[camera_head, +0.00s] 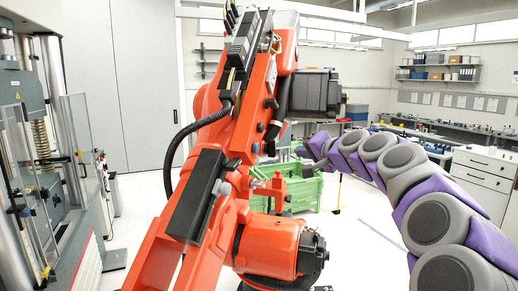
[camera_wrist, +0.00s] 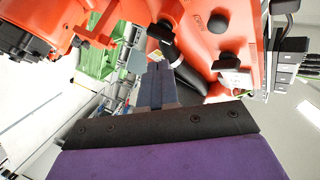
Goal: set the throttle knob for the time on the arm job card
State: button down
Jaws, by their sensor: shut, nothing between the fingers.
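My gripper (camera_head: 304,153) is at the end of my purple and grey arm, beside the large orange robot arm (camera_head: 225,135) in the head view. In the wrist view its grey fingers (camera_wrist: 156,68) are shut and empty, pointing toward the orange arm (camera_wrist: 228,45). I cannot tell whether these are the job card and the throttle knob.
A green crate (camera_head: 300,190) stands on the floor behind the orange arm. A testing machine with clear guards (camera_head: 75,140) is at the left. Benches and a white drawer cabinet (camera_head: 485,180) line the right. Pale floor is open in the middle right.

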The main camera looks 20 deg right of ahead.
aim_at(256, 148)
jog(key=shift+a, duration=0.1)
jog(key=w+a+p, duration=0.2)
jog(key=w+a, duration=0.3)
jog(key=a, duration=0.2)
jog(key=shift+w, duration=0.25)
dwell(2.1)
jog(key=shift+w+a, duration=0.2)
jog(key=shift+a, duration=0.15)
jog(key=shift+w+a, duration=0.3)
jog(key=shift+a, duration=0.05)
dwell(4.2)
